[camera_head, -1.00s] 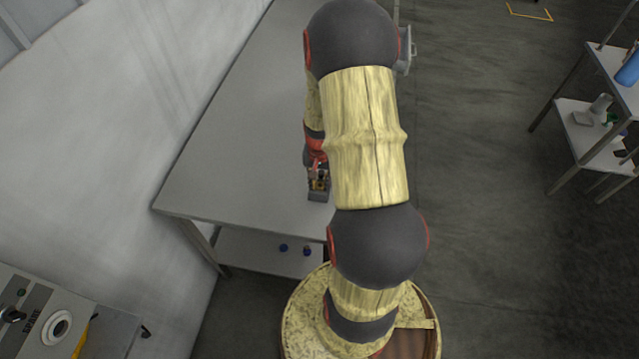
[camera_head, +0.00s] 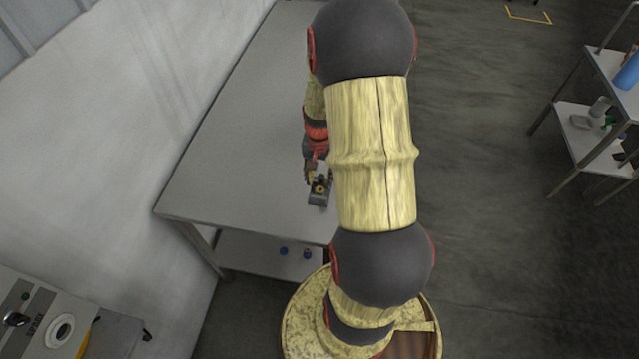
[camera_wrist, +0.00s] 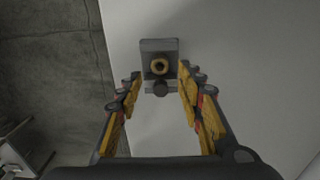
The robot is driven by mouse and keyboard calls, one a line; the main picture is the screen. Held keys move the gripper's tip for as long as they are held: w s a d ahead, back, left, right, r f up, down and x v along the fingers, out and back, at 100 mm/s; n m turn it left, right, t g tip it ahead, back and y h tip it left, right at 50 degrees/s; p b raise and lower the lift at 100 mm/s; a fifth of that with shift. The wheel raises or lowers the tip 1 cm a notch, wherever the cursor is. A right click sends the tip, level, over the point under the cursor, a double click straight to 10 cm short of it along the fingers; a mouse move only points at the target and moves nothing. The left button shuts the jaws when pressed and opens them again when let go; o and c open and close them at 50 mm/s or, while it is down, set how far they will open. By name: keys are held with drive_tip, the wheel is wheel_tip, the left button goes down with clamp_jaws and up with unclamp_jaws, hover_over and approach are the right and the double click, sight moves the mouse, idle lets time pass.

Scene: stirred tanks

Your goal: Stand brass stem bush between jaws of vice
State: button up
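The small grey vice (camera_head: 318,200) stands on the table near its front edge, and it also shows in the wrist view (camera_wrist: 158,46). The brass stem bush (camera_wrist: 159,65) is at the vice's jaws, seen end-on with a dark bore; it also shows in the head view (camera_head: 320,188). It looks upright, but I cannot tell whether both jaws touch it. My gripper (camera_wrist: 161,82) is open and empty, its fingers apart on either side of the bush and not touching it. In the head view my gripper is small and partly covered by my arm.
The grey table (camera_head: 235,130) is bare to the left of the vice. Two small blue items (camera_head: 284,251) sit on its lower shelf. A wall runs along the left. A shelf rack (camera_head: 590,140) stands far right, with open floor between.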

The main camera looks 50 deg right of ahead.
drive_tip(key=w+a+r+n+t+h, duration=0.1)
drive_tip(key=a+r+n, duration=0.2)
drive_tip(key=a+r, duration=0.65)
drive_tip(key=w+a+r+n+t, duration=0.25)
drive_tip(key=a+r, duration=0.45)
drive_tip(key=r, duration=0.6)
drive_tip(key=s+a+r+n+t, duration=0.1)
drive_tip(key=s+a+r+n, duration=0.2)
drive_tip(key=a, duration=0.3)
drive_tip(key=s+a+r+n+t+y, duration=0.1)
drive_tip(key=s+a+r+n, duration=0.3)
drive_tip(key=s+a+r, duration=0.1)
drive_tip(key=shift+s+a+p, duration=0.3)
drive_tip(key=shift+s+a, duration=0.3)
drive_tip(key=shift+a, duration=0.5)
drive_tip(key=shift+r, duration=0.1)
wheel_tip(320, 180, down, 7)
drive_tip(key=b, duration=0.7)
